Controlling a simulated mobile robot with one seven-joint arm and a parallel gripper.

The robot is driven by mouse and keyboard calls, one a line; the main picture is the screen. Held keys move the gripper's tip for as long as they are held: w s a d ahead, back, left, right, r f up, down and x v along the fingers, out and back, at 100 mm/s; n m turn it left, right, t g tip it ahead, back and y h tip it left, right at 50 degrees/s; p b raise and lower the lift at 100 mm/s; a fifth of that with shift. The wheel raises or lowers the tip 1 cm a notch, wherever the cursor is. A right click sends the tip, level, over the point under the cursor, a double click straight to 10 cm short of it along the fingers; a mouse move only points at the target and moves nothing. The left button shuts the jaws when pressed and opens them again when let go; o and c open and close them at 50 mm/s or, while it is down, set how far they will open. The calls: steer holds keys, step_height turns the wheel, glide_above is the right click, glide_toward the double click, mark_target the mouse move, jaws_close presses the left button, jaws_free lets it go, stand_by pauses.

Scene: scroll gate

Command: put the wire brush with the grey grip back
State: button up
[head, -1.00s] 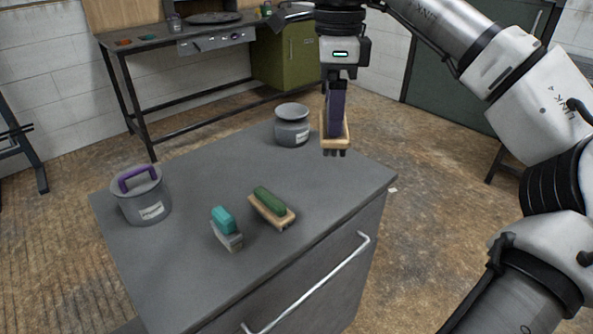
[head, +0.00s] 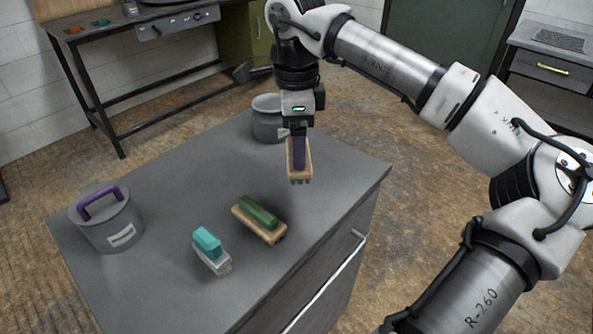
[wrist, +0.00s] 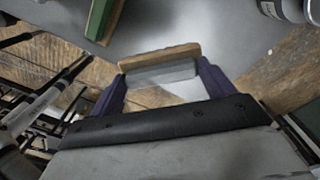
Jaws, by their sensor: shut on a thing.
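My gripper (head: 299,150) is shut on a wire brush (head: 300,172) with a wooden block. In the wrist view its grey grip (wrist: 160,73) sits between my two purple fingers, with the wooden block (wrist: 160,55) beyond it. The brush is in the air above the back right part of the grey cabinet top (head: 170,172), bristles pointing down. A brush with a green grip (head: 258,212) and a wooden block lies on the top, in front and left of the held one. A brush with a teal grip (head: 207,242) and a grey block lies further left.
A grey pot (head: 270,122) stands at the back of the top, close behind my gripper. A lidded grey pot (head: 108,222) with a purple handle stands at the left. The top is clear between them. A workbench (head: 150,32) stands behind.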

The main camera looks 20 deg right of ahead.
step_height(320, 180, down, 8)
steer(key=shift+f, duration=0.15)
stand_by(0.3)
steer(key=o, duration=0.9)
steer(key=shift+o, duration=0.2)
step_height(320, 180, up, 12)
steer(key=shift+w+r+b, duration=0.1)
steer(key=shift+b, duration=0.25)
